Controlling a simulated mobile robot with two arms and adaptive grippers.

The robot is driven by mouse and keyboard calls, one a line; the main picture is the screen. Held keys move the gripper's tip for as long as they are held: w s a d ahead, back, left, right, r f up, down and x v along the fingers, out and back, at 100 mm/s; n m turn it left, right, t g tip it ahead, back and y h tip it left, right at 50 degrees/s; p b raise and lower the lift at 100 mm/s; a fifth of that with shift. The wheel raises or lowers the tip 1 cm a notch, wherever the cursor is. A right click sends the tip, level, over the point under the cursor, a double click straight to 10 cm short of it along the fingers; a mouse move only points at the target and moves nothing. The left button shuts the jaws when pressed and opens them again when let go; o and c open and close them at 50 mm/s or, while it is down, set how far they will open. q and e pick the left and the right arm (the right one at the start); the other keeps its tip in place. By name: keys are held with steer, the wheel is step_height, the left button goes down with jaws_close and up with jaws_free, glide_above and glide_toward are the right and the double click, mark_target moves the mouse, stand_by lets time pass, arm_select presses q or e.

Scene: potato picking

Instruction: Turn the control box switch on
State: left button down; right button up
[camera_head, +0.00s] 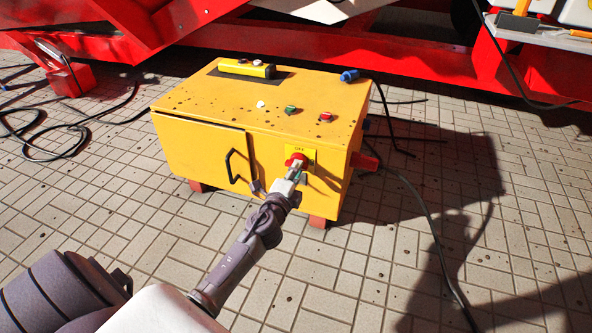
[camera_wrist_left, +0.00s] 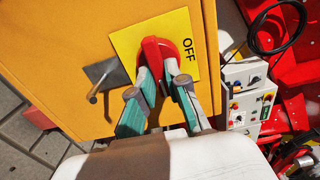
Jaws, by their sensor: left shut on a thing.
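The yellow control box (camera_head: 204,145) stands on the paving in the head view. Its red rotary switch (camera_head: 292,160) sits on a yellow plate (camera_head: 309,154) on the front face. In the wrist view the red switch handle (camera_wrist_left: 151,47) lies between the fingers, beside the word OFF on its plate (camera_wrist_left: 125,45). My left gripper (camera_head: 297,169) reaches the switch from the front. In the wrist view the left gripper (camera_wrist_left: 162,79) is shut on the handle, with a green-padded finger on each side. The fingers hide the handle's lower end. My right gripper is not in view.
A black door handle (camera_head: 230,167) sticks out left of the switch. Green (camera_head: 290,110) and red (camera_head: 325,116) buttons and a yellow pendant (camera_head: 247,69) are on the box top. A black cable (camera_head: 435,235) lies on the right. Red machinery (camera_head: 420,60) stands behind.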

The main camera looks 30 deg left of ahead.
arm_select(q)
steer(key=shift+f, duration=0.1)
steer(key=c, duration=1.2)
jaws_free()
steer(key=shift+o, duration=0.2)
steer(key=v, duration=1.2)
steer(key=shift+a, duration=0.1)
